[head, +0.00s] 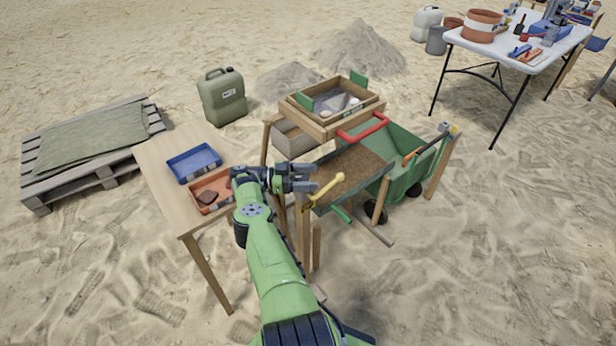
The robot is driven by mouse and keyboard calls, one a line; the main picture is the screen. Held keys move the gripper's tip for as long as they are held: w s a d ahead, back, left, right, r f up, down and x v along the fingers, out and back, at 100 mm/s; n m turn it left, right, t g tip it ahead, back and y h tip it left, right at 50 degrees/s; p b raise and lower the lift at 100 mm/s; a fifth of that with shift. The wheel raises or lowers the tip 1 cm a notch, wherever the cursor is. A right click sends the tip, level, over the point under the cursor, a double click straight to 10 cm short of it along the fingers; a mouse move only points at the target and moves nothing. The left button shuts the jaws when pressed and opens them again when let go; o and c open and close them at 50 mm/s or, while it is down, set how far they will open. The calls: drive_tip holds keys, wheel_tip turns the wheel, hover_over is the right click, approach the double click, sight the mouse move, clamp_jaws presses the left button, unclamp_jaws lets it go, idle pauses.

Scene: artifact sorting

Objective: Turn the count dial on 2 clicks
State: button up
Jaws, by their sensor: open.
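I cannot make out a count dial with certainty at this size. A yellow piece (325,190) with a rounded end stands at the near left corner of a brown-topped sieve stand (350,175); I cannot tell whether it is the dial. My gripper (312,179) is open and empty, its fingers pointing right. In the picture it lies just left of the yellow piece, and I cannot tell the exact gap. My green arm reaches up from the bottom of the view.
A wooden table (180,215) on the left holds a blue tray (194,163) and an orange tray (195,191) with brown pieces. A wooden box (333,122), red handle (363,127) and green wheelbarrow (405,178) crowd the stand. Open sand lies in front.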

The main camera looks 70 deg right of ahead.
sight(308, 177)
wheel_tip(308, 177, up, 10)
drive_tip(key=p, duration=0.9)
